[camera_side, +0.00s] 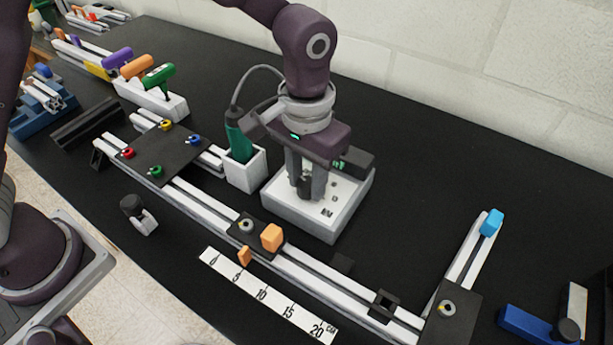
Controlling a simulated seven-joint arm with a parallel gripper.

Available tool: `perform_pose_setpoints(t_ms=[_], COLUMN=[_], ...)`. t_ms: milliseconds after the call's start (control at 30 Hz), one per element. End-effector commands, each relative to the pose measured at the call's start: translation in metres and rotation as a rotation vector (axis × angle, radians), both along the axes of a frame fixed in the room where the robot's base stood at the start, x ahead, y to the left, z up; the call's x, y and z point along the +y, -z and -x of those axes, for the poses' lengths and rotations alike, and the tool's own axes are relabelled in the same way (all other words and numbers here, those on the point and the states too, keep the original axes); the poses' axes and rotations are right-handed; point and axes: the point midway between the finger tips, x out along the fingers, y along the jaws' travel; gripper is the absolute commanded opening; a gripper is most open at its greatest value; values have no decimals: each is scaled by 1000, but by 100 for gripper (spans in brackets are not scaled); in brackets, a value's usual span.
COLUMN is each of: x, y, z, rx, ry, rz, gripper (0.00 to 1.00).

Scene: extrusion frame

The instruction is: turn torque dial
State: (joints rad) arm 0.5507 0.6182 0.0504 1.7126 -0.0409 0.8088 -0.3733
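A white box (348,199) with small dark markings on its top stands in the middle of the table. My gripper (306,188) points straight down over the left part of this box, its fingertips close to the top face. A dark knob-like shape, which looks like the torque dial (304,188), shows low between the two fingers. The fingers hide much of it, and I cannot tell whether they touch it. A small dark and green part sits at the box's back edge, partly behind my gripper.
A green-handled tool (238,139) with a cable stands in a white holder (245,172) close left of the box. An extrusion frame (205,202) with an orange block (272,237) runs in front. A ruler (265,296) lies nearer. The table right of the box is clear.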

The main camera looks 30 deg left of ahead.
Motion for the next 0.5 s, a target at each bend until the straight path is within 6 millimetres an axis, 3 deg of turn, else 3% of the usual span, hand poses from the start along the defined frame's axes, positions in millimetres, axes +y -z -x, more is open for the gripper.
perform_pose_setpoints(t_ms=[100,367,500], x=[0,0,0], y=[0,0,-19], z=[0,0,0], rx=[0,2,-2], ry=[0,2,1], rz=[0,-1,1], gripper=[52,52,52])
